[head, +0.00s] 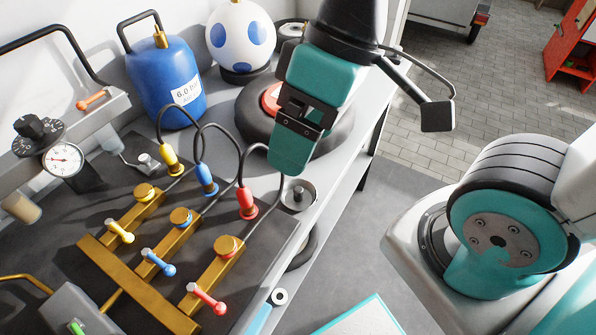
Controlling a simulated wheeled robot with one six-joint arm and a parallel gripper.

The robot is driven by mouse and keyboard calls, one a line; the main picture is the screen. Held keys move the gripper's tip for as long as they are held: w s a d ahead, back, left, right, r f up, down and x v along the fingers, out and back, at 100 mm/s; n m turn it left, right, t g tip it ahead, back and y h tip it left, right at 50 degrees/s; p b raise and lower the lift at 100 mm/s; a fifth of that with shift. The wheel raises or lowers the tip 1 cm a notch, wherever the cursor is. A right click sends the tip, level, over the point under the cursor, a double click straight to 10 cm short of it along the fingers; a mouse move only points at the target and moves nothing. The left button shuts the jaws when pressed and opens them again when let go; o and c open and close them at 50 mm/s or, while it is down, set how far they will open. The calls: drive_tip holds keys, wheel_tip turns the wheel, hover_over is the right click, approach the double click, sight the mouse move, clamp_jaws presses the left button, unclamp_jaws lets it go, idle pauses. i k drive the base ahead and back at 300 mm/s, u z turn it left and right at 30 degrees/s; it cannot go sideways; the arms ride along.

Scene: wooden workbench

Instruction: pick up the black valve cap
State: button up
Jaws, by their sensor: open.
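My gripper (299,132), teal and black, hangs over the dark tyre (252,122) near the right edge of the bench. It is open, and nothing shows held in it. A low round metal dish (298,194) stands just below the gripper in the picture, apart from it, with a small dark piece in its middle. I cannot tell whether that piece is the black valve cap. The gripper covers part of the tyre and its red centre (270,97).
Three hoses with yellow, blue and red (247,203) fittings stand left of the dish, near a brass manifold (140,290). A blue tank (166,83) and a spotted ball (240,36) stand behind. Grey paved floor lies right of the bench.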

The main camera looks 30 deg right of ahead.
sight(298, 191)
drive_tip(key=z, duration=1.15)
drive_tip(key=k, duration=0.35)
drive_tip(key=u, duration=0.95)
